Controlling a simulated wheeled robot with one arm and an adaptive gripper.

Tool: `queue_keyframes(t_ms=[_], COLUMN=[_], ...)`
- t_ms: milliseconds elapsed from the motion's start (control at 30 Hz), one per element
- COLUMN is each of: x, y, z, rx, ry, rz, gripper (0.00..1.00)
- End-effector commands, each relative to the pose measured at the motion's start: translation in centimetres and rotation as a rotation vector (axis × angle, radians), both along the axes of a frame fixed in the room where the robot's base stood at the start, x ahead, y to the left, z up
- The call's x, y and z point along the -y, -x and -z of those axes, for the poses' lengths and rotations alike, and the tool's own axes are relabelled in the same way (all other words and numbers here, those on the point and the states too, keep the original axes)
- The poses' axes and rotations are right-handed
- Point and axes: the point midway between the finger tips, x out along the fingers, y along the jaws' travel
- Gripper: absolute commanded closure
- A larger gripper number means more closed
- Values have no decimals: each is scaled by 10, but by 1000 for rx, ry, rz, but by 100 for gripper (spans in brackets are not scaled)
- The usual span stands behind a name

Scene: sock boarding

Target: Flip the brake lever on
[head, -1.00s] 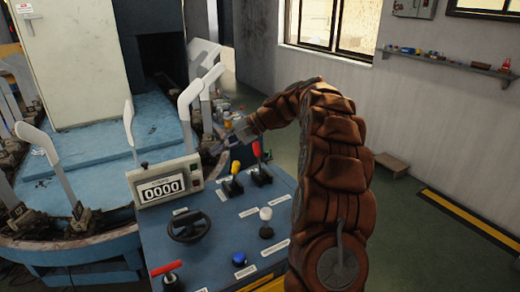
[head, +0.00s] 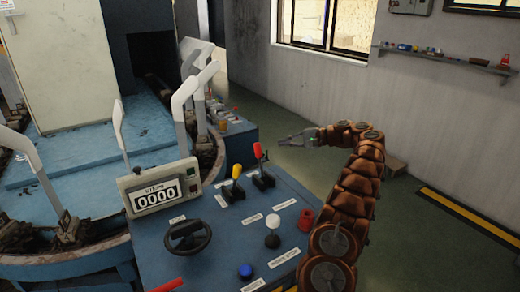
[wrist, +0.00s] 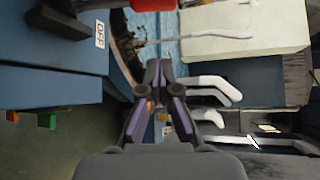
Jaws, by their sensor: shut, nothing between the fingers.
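The blue control panel (head: 205,225) carries a lever with a red handle (head: 258,151) and a lever with a yellow handle (head: 236,172), both upright on black bases. The labels are too small to read in the head view, so I cannot tell which is the brake lever. My gripper (head: 284,141) is shut and empty, in the air to the right of the red handle and apart from it. In the wrist view, my gripper (wrist: 159,70) is shut below a red handle (wrist: 152,4), near a label (wrist: 100,35) that seems to read OFF.
The panel also has a counter box (head: 157,190), a black steering wheel (head: 186,236), a white knob (head: 272,232), a red button (head: 306,219) and a blue knob (head: 246,271). A carousel with white sock boards (head: 188,95) stands behind.

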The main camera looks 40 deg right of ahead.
Motion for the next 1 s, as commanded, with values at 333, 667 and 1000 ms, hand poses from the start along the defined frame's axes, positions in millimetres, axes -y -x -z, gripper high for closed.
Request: queue_keyframes(t_ms=[333, 667, 1000], x=[14, 9, -25], y=[8, 3, -33], z=[7, 8, 19], rx=[11, 10, 11], ry=[2, 3, 1], rz=[15, 13, 9], gripper=[100, 100, 100])
